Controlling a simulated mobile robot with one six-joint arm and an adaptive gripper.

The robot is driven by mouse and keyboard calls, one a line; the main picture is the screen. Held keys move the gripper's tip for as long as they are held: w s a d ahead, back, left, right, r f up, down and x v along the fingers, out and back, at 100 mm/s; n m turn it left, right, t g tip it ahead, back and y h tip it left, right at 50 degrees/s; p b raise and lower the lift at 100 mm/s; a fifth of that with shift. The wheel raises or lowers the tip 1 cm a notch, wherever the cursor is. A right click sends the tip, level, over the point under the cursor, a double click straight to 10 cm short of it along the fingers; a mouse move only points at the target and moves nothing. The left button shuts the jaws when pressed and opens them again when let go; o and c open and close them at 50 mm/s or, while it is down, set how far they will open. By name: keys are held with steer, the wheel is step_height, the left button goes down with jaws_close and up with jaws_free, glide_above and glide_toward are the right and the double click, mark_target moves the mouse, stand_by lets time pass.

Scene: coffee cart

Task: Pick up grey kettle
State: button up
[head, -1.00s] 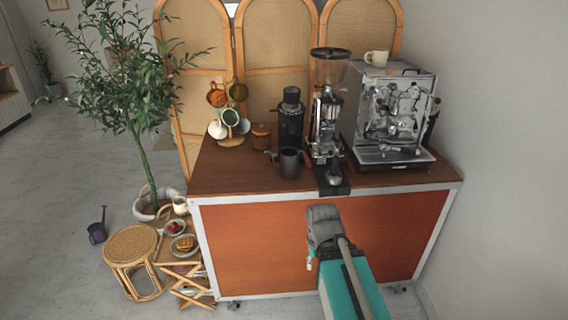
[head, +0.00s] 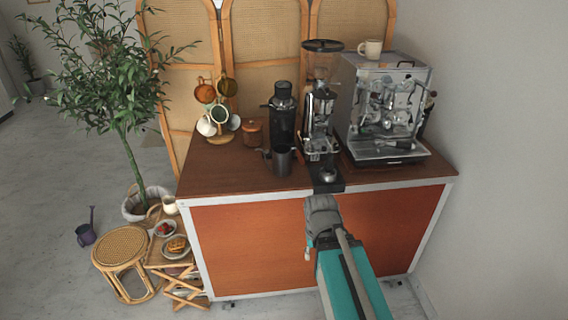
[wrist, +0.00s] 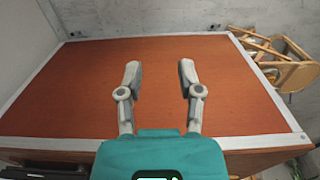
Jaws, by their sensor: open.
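The grey kettle (head: 283,161) is a small dark grey pot with a thin spout pointing left. It stands upright on the wooden top of the coffee cart (head: 222,181), left of the grinder's base. My gripper (wrist: 157,75) is open and empty in the wrist view, in front of the cart's orange panel (wrist: 80,95). In the head view my arm reaches up from the bottom, its end low in front of the cart, right of and below the kettle.
A coffee grinder (head: 319,110) and an espresso machine (head: 387,110) stand right of the kettle. A dark cylindrical device (head: 282,112), a brown jar (head: 252,132) and a mug rack (head: 220,138) stand behind it. A rattan stool (head: 121,247) is on the floor at left.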

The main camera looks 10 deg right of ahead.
steer(key=shift+w, duration=0.1)
steer(key=n+t+h+p, duration=0.2)
steer(key=n+t+h, duration=0.8)
steer(key=n, duration=1.7)
glide_toward(281, 159)
step_height(281, 159, up, 5)
steer(key=s, duration=0.1)
steer(key=shift+s+d+f, duration=0.1)
steer(key=shift+s+d, duration=0.05)
steer(key=shift+s, duration=0.05)
steer(key=shift+w+d, duration=0.1)
steer(key=b+x, duration=0.3)
steer(key=x, duration=0.5)
steer(key=shift+f, duration=0.35)
